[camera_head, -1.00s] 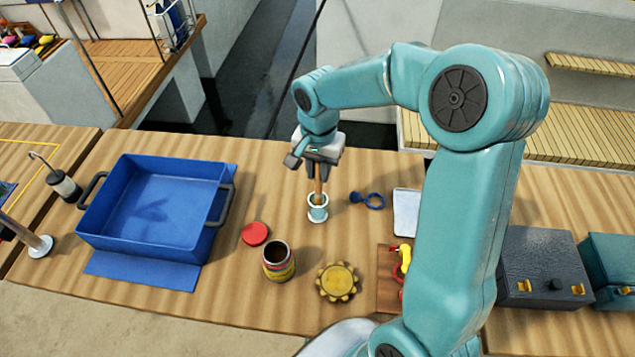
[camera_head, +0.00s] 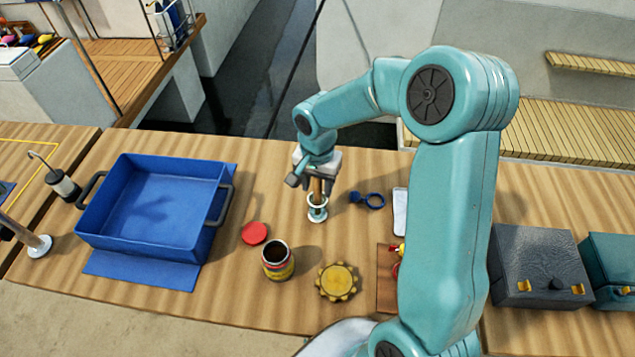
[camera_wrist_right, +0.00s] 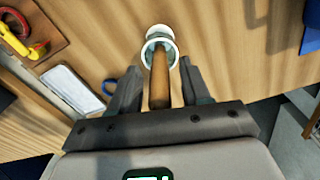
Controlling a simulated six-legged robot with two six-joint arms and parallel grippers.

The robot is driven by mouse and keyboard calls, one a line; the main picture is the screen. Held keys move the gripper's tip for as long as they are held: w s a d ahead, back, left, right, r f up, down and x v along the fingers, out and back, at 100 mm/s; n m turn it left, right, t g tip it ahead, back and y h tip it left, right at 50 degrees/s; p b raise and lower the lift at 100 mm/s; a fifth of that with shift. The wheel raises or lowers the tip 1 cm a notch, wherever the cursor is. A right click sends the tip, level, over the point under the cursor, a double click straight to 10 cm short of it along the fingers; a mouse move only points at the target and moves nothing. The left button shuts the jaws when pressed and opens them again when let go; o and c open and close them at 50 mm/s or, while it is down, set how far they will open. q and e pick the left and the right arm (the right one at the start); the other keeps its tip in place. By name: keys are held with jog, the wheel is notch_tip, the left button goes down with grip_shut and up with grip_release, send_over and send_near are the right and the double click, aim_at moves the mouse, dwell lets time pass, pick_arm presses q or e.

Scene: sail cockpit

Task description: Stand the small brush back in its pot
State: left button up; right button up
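The small brush (camera_head: 316,187) has a brown wooden handle, upright in the head view. Its lower end is inside the rim of the small white and teal pot (camera_head: 317,214) on the table; its bristles are hidden. In the right wrist view the handle (camera_wrist_right: 159,82) runs into the pot's round rim (camera_wrist_right: 160,44). My right gripper (camera_head: 318,192) is over the pot with its fingers on either side of the handle. In the wrist view gaps show between the handle and both fingers, so it is open around the brush. My left gripper is not in view.
A red lid (camera_head: 255,233), an open tin (camera_head: 277,261) and a yellow cogged disc (camera_head: 337,281) lie in front of the pot. A blue ring tool (camera_head: 368,200) is close to its right. A blue tray (camera_head: 155,208) stands left. Dark boxes (camera_head: 535,265) stand right.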

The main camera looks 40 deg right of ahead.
jog(key=shift+r+p, duration=0.25)
jog(key=shift+p, duration=0.05)
jog(key=shift+r, duration=0.4)
notch_tip(320, 180, up, 11)
jog(key=shift+a+r+b, duration=0.1)
jog(key=shift+b, duration=0.2)
